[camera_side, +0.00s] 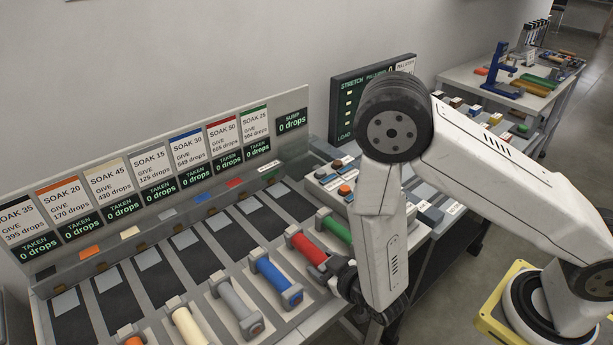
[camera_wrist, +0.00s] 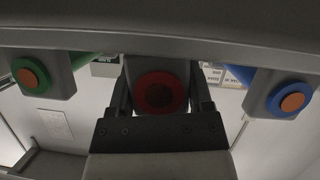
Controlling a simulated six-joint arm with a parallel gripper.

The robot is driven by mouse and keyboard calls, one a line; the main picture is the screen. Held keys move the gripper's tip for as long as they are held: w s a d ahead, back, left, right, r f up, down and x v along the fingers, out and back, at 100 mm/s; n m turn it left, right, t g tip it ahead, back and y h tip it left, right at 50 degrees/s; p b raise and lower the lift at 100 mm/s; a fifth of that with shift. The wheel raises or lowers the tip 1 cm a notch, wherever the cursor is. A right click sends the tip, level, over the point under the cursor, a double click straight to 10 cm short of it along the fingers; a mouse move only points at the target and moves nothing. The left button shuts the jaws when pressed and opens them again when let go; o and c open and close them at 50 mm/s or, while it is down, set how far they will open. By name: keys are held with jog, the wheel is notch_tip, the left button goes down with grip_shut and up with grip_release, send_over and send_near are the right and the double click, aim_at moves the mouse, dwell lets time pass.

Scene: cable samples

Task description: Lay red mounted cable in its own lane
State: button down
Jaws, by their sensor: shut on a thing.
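The red mounted cable (camera_side: 308,249) lies between the blue cable (camera_side: 272,275) and the green cable (camera_side: 335,230) in the front row. Its grey end blocks show at the far end; my gripper partly hides the near end. My gripper (camera_side: 345,278) is shut on the near end block. In the wrist view the red-ringed end (camera_wrist: 158,93) sits between my two fingers. I cannot tell whether the cable is clear of its rest. The dark lanes (camera_side: 268,219) run behind the row. A red tab (camera_side: 234,182) is on the ledge below the red-striped SOAK 50 card (camera_side: 223,136).
The grey cable (camera_side: 236,304), cream cable (camera_side: 187,326) and orange cable (camera_side: 130,341) stand farther left. The upright card panel (camera_side: 150,190) closes the back of the lanes. A bench with buttons (camera_side: 340,184) and a stretch display (camera_side: 360,97) stands at the right.

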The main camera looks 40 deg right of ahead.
jog(key=shift+f, duration=0.1)
grip_release()
jog(key=shift+f, duration=0.1)
jog(key=shift+v, duration=3.9)
jog(key=shift+w, duration=0.15)
